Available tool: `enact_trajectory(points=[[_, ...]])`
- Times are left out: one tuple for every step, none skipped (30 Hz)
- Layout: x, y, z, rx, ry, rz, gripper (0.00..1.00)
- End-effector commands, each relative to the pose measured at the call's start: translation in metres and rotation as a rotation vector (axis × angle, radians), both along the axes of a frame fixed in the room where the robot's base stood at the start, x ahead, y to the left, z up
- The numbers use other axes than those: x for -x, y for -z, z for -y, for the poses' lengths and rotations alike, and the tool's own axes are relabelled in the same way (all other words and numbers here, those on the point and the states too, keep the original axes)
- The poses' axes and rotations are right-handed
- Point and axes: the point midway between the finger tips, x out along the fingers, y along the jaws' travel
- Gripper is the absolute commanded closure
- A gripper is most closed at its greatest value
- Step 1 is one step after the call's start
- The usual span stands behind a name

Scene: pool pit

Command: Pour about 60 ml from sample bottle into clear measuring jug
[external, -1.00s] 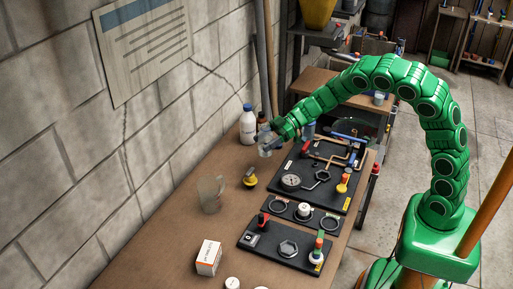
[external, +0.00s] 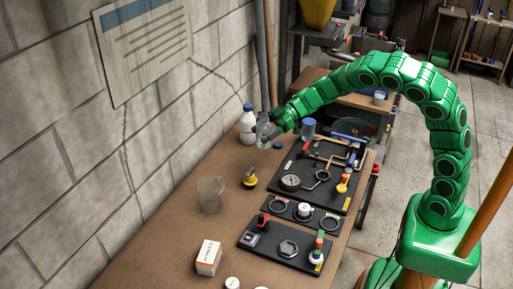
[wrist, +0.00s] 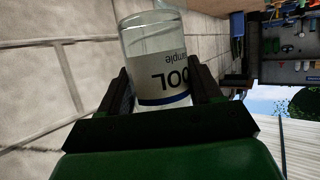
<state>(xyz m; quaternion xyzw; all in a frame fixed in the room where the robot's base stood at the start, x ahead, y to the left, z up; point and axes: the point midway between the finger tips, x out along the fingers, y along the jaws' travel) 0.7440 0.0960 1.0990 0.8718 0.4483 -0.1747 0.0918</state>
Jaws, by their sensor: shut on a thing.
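My gripper (external: 270,137) is shut on the clear sample bottle (external: 263,129), near the far wall end of the bench. In the wrist view the bottle (wrist: 155,60) sits between both black fingers, with a white label and blue band facing me. The bottle looks roughly upright in the external view and appears to be held above the bench; the exact gap is unclear. The clear measuring jug (external: 211,194) stands upright on the bench, nearer the camera and apart from the bottle. Its contents cannot be made out.
A yellow-and-black item (external: 249,178) lies between bottle and jug. Black fitting boards (external: 325,181) fill the bench's right side. A small white box (external: 208,257) stands in front.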

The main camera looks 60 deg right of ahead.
Motion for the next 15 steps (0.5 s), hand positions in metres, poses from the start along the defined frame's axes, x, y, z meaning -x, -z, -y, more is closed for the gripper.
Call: enact_trajectory(points=[[-0.002,0.000,-0.007,0.001,-0.004,0.001,0.71],[-0.004,0.000,-0.012,0.002,-0.005,0.001,0.71],[-0.007,0.001,-0.018,0.004,-0.006,0.002,0.71],[-0.009,0.001,-0.022,0.006,-0.006,0.002,0.71],[-0.011,0.001,-0.027,0.008,-0.006,0.003,0.71],[-0.014,0.001,-0.035,0.010,-0.006,0.003,0.71],[-0.017,0.001,-0.041,0.011,-0.005,0.004,0.71],[-0.019,0.001,-0.047,0.012,-0.006,0.004,0.71],[-0.022,0.001,-0.056,0.013,-0.008,0.005,0.71],[-0.024,0.001,-0.063,0.014,-0.009,0.005,0.71],[-0.026,0.001,-0.070,0.015,-0.010,0.007,0.71],[-0.029,0.001,-0.079,0.016,-0.010,0.007,0.71],[-0.031,0.001,-0.086,0.018,-0.008,0.007,0.71],[-0.033,0.002,-0.093,0.018,-0.008,0.007,0.71],[-0.035,0.002,-0.102,0.019,-0.007,0.007,0.71]])
